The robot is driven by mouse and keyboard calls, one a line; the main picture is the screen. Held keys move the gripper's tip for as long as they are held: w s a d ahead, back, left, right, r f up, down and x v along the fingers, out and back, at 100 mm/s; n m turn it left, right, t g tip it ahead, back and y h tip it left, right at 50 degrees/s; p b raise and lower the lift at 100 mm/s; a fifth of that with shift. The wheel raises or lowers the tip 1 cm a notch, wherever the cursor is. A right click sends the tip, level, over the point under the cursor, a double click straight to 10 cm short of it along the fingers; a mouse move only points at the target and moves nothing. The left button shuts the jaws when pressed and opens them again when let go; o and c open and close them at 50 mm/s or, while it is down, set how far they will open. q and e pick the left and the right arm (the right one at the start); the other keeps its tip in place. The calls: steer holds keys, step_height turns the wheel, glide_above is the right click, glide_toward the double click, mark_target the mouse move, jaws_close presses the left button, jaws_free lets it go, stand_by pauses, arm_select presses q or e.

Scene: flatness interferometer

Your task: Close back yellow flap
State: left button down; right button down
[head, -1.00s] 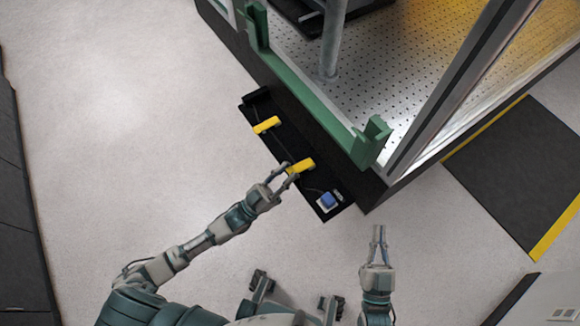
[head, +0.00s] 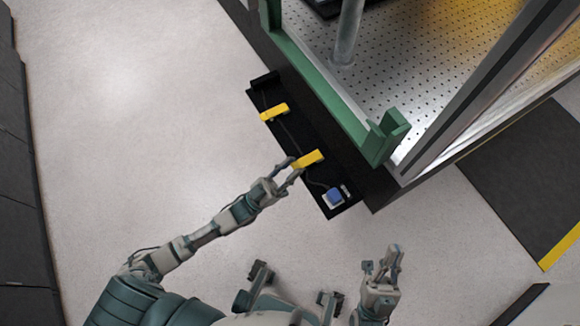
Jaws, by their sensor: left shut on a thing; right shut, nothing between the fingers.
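Two yellow flaps sit on a long black tray (head: 293,139) along the base of the large table. The farther yellow flap (head: 274,112) is up and left, with no gripper near it. The nearer yellow flap (head: 311,158) is at the tip of my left gripper (head: 293,167), which is shut on its left end. The fingers partly cover that end, and the exact grip is small in the picture. My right gripper (head: 392,254) is shut and empty over the floor at lower right, apart from both flaps.
A blue-topped block (head: 335,197) sits at the tray's near end, with a dark cable beside it. The perforated table (head: 420,70) with its green corner frame (head: 380,140) stands right of the tray. Open floor (head: 130,130) lies to the left.

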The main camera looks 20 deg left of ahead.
arm_select(q)
steer(key=shift+f, duration=0.4)
steer(key=c, duration=0.9)
jaws_free()
steer(key=shift+w, duration=0.1)
steer(key=shift+r, duration=0.15)
steer(key=v, duration=1.2)
